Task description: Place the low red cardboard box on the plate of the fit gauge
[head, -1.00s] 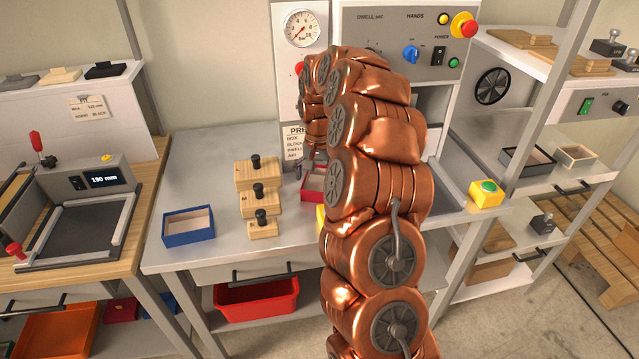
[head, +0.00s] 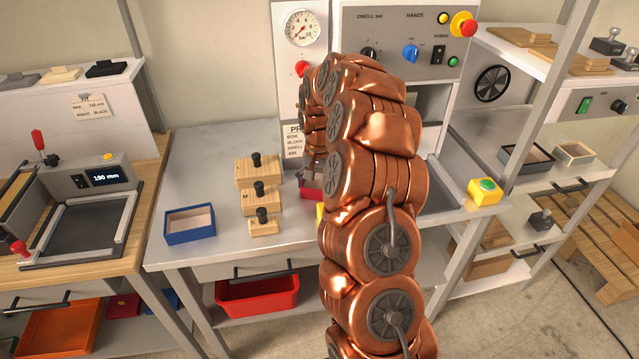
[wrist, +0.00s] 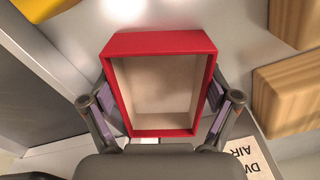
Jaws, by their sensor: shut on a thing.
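The low red cardboard box (wrist: 162,42) is open-topped with a beige inside. In the wrist view it sits between the two fingers of my gripper (wrist: 162,100), whose purple pads press its left and right sides. In the head view a bit of the red box (head: 313,193) shows beside my arm on the grey bench; most of it is hidden. Whether it touches the bench is unclear. The fit gauge (head: 95,183) stands on the left bench, reading 190 mm. Its dark plate (head: 85,235) is bare, with light rails around it.
A blue box (head: 189,226) and several wooden blocks with black knobs (head: 259,192) stand on the grey bench (head: 205,150), left of my gripper. The press panel (head: 405,40) rises behind my arm. A red lever (head: 37,143) stands up at the gauge's back left.

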